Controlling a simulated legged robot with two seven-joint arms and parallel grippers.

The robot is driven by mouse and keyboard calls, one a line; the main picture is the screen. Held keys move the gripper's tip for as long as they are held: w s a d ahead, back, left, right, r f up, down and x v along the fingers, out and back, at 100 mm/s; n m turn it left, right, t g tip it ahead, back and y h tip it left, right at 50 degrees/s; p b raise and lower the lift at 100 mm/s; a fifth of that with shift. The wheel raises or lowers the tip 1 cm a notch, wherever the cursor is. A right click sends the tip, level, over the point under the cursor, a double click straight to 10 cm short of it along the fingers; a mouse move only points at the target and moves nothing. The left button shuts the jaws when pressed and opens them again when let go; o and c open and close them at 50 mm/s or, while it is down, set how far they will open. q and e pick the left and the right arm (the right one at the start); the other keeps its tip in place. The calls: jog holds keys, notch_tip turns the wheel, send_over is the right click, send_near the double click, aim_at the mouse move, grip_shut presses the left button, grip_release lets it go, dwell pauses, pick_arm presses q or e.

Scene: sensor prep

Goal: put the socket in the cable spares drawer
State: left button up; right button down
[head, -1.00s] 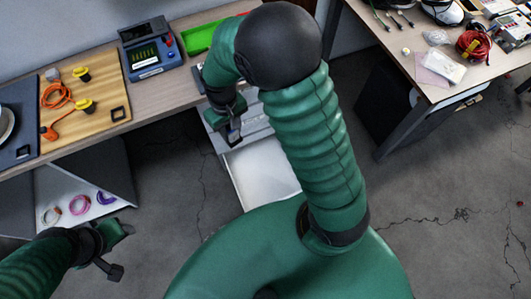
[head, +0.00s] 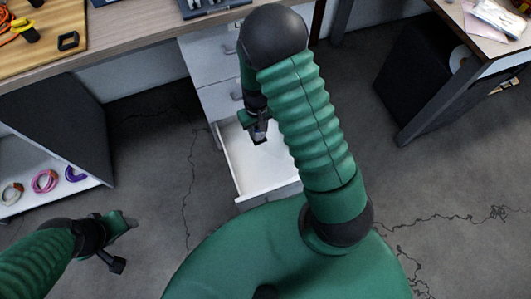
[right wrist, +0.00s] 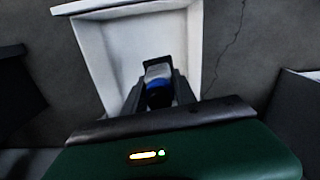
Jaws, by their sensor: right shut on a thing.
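My right gripper (head: 259,138) is inside the outline of an open white drawer (head: 245,190), over its back part. It is shut on the socket, a small grey and blue piece (right wrist: 157,74) showing between the fingers in the right wrist view. In that view the drawer (right wrist: 98,55) lies behind the socket; I cannot tell whether the socket touches its floor. No label shows on the drawer. My left gripper (head: 117,245) hangs at the lower left, away from the drawer; its jaw opening is unclear.
Closed drawer fronts (head: 212,62) with handles are above the open drawer, under the wooden workbench (head: 130,40). An open shelf (head: 95,180) with several coiled cables stands at the left. A second table (head: 462,30) and a dark box (head: 415,75) are at the right.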

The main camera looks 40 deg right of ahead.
jog(key=shift+m, duration=0.7)
jog(key=s+d+f+b, duration=0.1)
jog(key=f+b, duration=0.7)
jog(key=f, duration=0.4)
jog(key=s+d+f+b, duration=0.1)
jog(key=d+f+b, duration=0.1)
jog(key=f+b, duration=0.6)
jog(key=s+d+f+b, duration=0.1)
jog(key=d+f+b, duration=0.1)
jog(key=f+b, duration=0.6)
notch_tip(320, 180, down, 8)
jog(key=shift+d+r, duration=0.1)
jog(key=shift+r, duration=0.25)
jog(key=c, duration=1)
grip_release()
jog(key=shift+f, duration=0.1)
